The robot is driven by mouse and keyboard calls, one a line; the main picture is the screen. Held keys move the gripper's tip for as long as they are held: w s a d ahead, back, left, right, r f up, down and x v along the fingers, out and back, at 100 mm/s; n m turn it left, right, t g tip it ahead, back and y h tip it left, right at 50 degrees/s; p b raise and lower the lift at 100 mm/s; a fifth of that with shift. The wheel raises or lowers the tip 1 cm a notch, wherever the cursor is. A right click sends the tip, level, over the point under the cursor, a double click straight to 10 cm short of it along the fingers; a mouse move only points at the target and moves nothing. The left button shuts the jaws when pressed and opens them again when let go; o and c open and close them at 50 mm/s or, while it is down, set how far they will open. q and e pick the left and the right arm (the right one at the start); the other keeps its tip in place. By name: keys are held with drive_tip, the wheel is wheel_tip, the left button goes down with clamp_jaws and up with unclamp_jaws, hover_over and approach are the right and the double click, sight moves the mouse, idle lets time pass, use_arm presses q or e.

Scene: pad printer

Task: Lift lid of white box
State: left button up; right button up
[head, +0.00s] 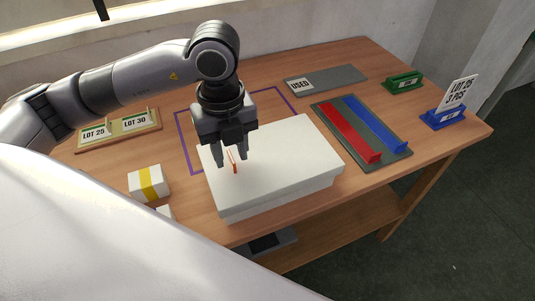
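The white box (275,191) sits on the wooden table with its white lid (290,150) on top, flat and closed. The lid has a small orange mark or tab (234,163) near its left part. My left gripper (231,162) points down over the left part of the lid, with its fingers apart on either side of the orange tab. I cannot tell whether the fingertips touch the lid. My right gripper is not in view.
A white carton with a yellow band (149,183) stands left of the box. A tray with red and blue bars (361,132) lies to the right. A grey USED mat (325,80) lies behind, and a blue LOT 25 sign holder (443,119) stands far right. A wooden LOT rack (118,129) is at left.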

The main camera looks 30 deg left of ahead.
use_arm(q)
drive_tip(key=shift+f, duration=0.1)
clamp_jaws()
